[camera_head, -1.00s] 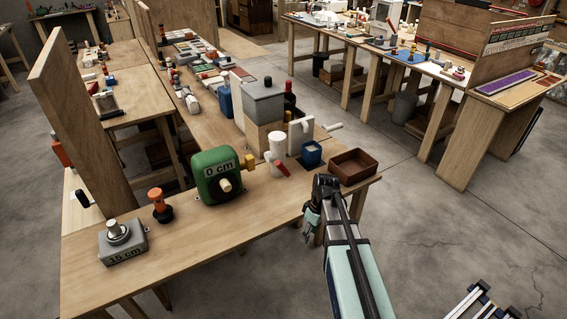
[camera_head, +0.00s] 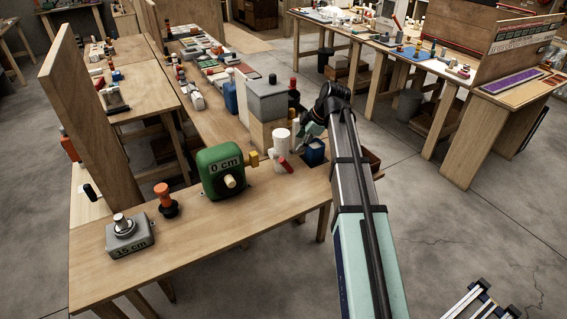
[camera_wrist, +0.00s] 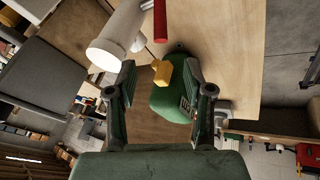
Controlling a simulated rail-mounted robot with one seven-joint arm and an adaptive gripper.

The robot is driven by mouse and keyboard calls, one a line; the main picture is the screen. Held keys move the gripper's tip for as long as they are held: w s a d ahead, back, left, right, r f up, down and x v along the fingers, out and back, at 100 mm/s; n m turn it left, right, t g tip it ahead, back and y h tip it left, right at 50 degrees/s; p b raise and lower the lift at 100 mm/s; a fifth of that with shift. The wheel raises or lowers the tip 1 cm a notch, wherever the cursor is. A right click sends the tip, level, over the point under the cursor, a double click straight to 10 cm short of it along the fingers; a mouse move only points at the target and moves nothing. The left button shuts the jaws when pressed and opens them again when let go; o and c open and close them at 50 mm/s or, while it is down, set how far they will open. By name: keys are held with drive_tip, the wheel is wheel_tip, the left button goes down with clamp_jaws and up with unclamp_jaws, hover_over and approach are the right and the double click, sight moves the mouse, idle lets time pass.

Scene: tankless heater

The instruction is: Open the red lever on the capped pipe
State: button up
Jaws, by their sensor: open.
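The white capped pipe (camera_head: 281,143) stands on the near bench, right of the green box. Its red lever (camera_head: 286,165) slants down toward the bench's front edge. In the wrist view the white pipe (camera_wrist: 116,38) is at the upper left, and the red lever (camera_wrist: 160,20) runs to the top edge. My gripper (camera_head: 307,137) is just right of the pipe, above the bench. In the wrist view my gripper (camera_wrist: 158,72) is open with nothing gripped; the lever lies beyond the fingertips.
The green box (camera_head: 222,172) with a yellow knob stands left of the pipe. A blue container (camera_head: 315,153) sits close below my gripper. A grey block (camera_head: 266,101) stands behind the pipe. A grey box (camera_head: 130,236) and an orange knob (camera_head: 164,198) are at the left.

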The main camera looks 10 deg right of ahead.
sight(284, 163)
drive_tip(key=p+x, duration=0.4)
drive_tip(key=x, duration=1.1)
drive_tip(key=shift+w+a+f, duration=0.1)
drive_tip(key=shift+f, duration=0.1)
clamp_jaws()
